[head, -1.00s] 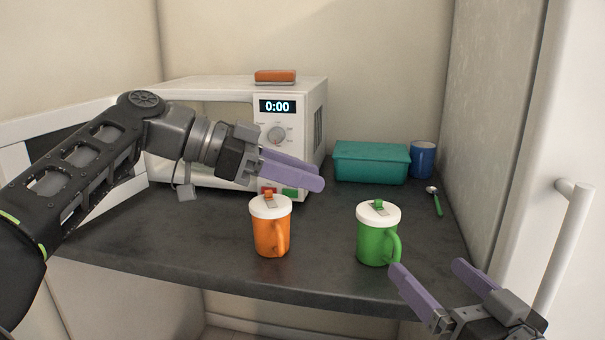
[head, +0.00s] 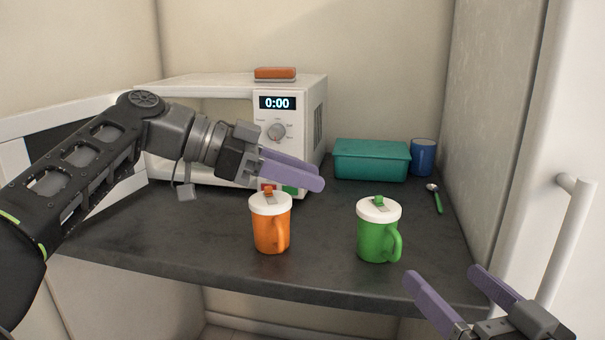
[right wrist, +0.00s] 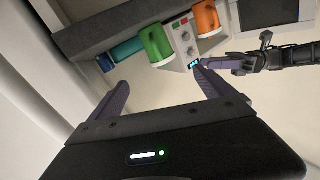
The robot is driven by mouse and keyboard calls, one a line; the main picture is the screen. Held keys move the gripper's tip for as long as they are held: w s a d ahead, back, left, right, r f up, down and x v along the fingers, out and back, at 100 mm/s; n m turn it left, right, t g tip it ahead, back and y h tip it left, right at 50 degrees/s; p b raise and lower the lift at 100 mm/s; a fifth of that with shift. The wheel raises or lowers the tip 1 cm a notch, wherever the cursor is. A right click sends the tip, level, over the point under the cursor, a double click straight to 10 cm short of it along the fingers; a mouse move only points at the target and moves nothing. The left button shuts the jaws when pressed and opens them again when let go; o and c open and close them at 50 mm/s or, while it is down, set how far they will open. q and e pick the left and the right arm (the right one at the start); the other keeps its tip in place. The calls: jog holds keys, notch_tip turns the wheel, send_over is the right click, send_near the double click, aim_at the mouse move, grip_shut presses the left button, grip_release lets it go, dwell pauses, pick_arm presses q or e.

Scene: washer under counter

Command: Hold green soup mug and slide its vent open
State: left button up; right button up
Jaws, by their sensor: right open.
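The green soup mug (head: 375,238) stands upright on the dark counter, with a white lid (head: 379,210) and a small green vent tab (head: 378,199) on top. Its handle points right. The mug also shows in the right wrist view (right wrist: 155,41). My right gripper (head: 442,273) is open and empty, in front of the mug and to its right, apart from it. My left gripper (head: 320,185) is above and behind an orange mug, left of the green mug and not touching it. Its purple fingers overlap in view, so their gap is unclear.
The orange lidded mug (head: 271,229) stands left of the green one. A microwave (head: 312,115) with its door open is behind, an orange block (head: 275,73) on top. A teal box (head: 371,161), blue cup (head: 423,158) and green-handled spoon (head: 437,200) lie at the back right.

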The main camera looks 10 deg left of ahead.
notch_tip(320, 180, up, 12)
jog(key=p, duration=0.6)
jog(key=shift+f, duration=0.15)
dwell(0.6)
